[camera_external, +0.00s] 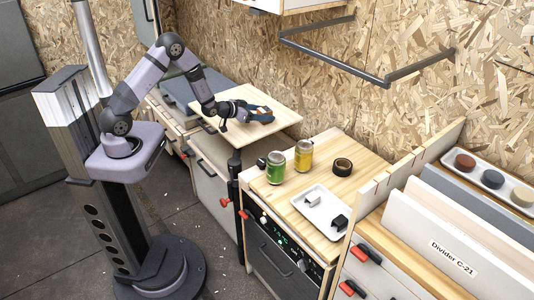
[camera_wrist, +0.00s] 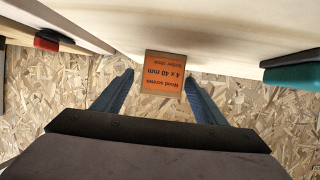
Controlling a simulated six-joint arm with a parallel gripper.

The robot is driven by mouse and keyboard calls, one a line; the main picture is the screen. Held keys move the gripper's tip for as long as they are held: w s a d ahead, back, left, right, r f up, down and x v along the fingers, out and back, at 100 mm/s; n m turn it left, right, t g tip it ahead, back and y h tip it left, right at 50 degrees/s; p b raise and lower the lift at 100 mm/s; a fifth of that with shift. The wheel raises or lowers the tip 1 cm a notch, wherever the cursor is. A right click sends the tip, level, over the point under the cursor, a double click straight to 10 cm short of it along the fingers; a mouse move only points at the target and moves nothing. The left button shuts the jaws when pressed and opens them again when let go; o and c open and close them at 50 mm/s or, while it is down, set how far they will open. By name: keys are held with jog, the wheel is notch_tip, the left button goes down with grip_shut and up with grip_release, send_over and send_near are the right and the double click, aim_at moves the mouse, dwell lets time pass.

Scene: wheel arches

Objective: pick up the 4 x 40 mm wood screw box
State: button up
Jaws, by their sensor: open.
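The 4 x 40 mm wood screw box (camera_wrist: 164,71) is small and orange, with dark lettering that appears upside down in the wrist view. My gripper (camera_wrist: 159,77) is open, with one dark blue finger on each side of the box in the picture. A gap shows between the box and each finger, and nothing is held. In the external view my gripper (camera_external: 258,113) is low over the small wooden tabletop. An orange patch shows between its fingers there, but the box is mostly hidden and its lettering is unreadable.
The pale wooden tabletop (camera_external: 279,104) stands before a chipboard wall. To its right, a lower counter (camera_external: 358,183) holds a green can (camera_external: 275,168), a yellow can (camera_external: 303,156), a roll of dark tape (camera_external: 342,167) and a white tray (camera_external: 323,226). A wall rail (camera_external: 340,66) hangs above.

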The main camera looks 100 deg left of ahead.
jog(key=shift+p+x, duration=0.45)
jog(key=shift+x, duration=2.15)
jog(key=shift+a+r, duration=0.1)
jog(key=shift+a, duration=0.05)
jog(key=c, duration=1.3)
jog(key=shift+r, duration=0.1)
